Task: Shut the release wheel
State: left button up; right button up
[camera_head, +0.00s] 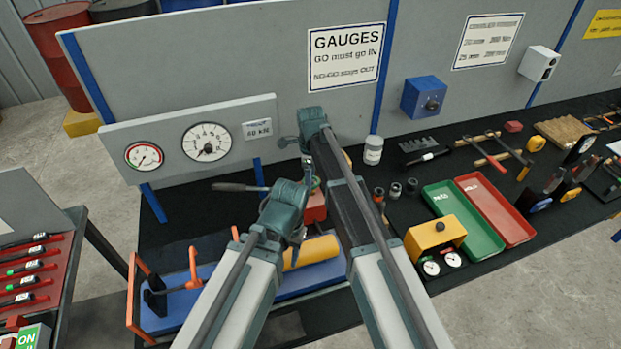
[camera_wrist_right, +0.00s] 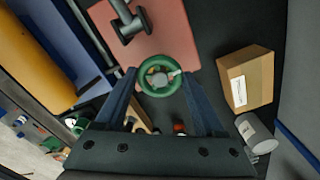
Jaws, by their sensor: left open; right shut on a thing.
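The green release wheel (camera_wrist_right: 167,75) shows in the right wrist view beside a red block (camera_wrist_right: 165,35). My right gripper (camera_wrist_right: 160,78) is shut on the wheel, with one finger at each side of its rim. In the head view the red block (camera_head: 315,208) is partly hidden behind my arms, and the right fingertips are hidden too. My left gripper (camera_head: 297,236) is open, low over the bench near the yellow cylinder (camera_head: 312,252). Its fingers are hard to make out.
A blue base (camera_head: 190,311) carries the cylinder and an orange clamp (camera_head: 194,266). A pump-like lever (camera_head: 238,187) lies left of my arms. Gauges (camera_head: 206,142) stand behind. A white jar (camera_head: 373,150), green tray (camera_head: 462,222) and yellow block (camera_head: 435,236) are to the right.

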jog(key=shift+m, duration=0.6)
jog(key=o, duration=1.4)
jog(key=shift+c, duration=0.2)
pick_arm(q)
jog(key=shift+r, duration=0.15)
pick_arm(e)
jog(key=shift+r, duration=0.15)
pick_arm(q)
notch_tip(320, 180, up, 14)
jog(key=p, duration=1.4)
jog(key=shift+f, duration=0.2)
pick_arm(e)
notch_tip(320, 180, up, 14)
jog(key=shift+f, duration=0.2)
jog(key=shift+f, duration=0.1)
